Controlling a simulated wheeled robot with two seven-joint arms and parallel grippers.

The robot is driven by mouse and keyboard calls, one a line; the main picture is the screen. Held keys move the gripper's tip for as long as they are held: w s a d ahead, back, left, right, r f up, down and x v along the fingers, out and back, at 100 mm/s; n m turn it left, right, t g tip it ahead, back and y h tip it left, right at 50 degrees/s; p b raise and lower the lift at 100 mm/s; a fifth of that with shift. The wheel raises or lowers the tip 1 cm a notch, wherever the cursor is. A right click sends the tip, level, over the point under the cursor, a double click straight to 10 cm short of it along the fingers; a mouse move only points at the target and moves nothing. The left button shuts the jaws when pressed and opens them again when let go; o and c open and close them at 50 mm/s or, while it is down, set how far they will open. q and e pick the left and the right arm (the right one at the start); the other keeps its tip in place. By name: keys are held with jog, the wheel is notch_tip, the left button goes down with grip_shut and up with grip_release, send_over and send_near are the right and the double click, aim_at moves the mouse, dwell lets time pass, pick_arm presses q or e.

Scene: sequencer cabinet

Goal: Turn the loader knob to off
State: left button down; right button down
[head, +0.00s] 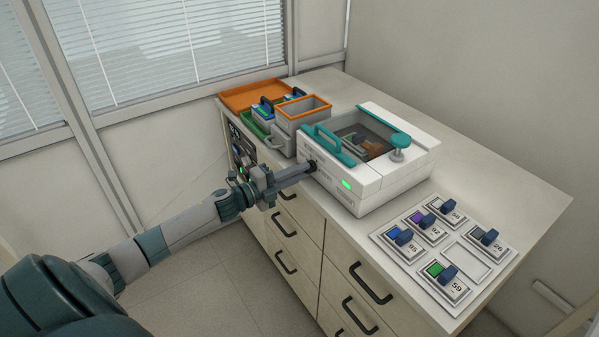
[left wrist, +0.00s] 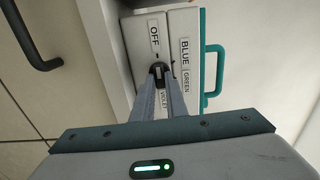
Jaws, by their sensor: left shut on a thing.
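The loader (head: 395,180) is a white box on the cabinet top with a teal handle, a green-lit display and a dark window. Its dark knob (left wrist: 157,69) is on the front face, between labels. OFF (left wrist: 154,36) is on one side of it and VIOLET on the other, with BLUE and GREEN beside. My left gripper (head: 308,169) reaches the front face. In the left wrist view its fingers (left wrist: 160,84) are shut on the knob. The fingers partly cover the knob, and I cannot tell which label it points to.
Numbered plates with blue-handled blocks (head: 430,233) lie on the cabinet top (head: 520,190) at the right. Grey bins, one orange-rimmed (head: 303,106), and an orange tray (head: 250,94) stand behind. Drawer handles (head: 370,284) stick out below.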

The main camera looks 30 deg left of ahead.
pick_arm(q)
jog(key=c, duration=1.8)
grip_release()
jog(key=shift+a, duration=0.1)
jog(key=shift+o, duration=0.2)
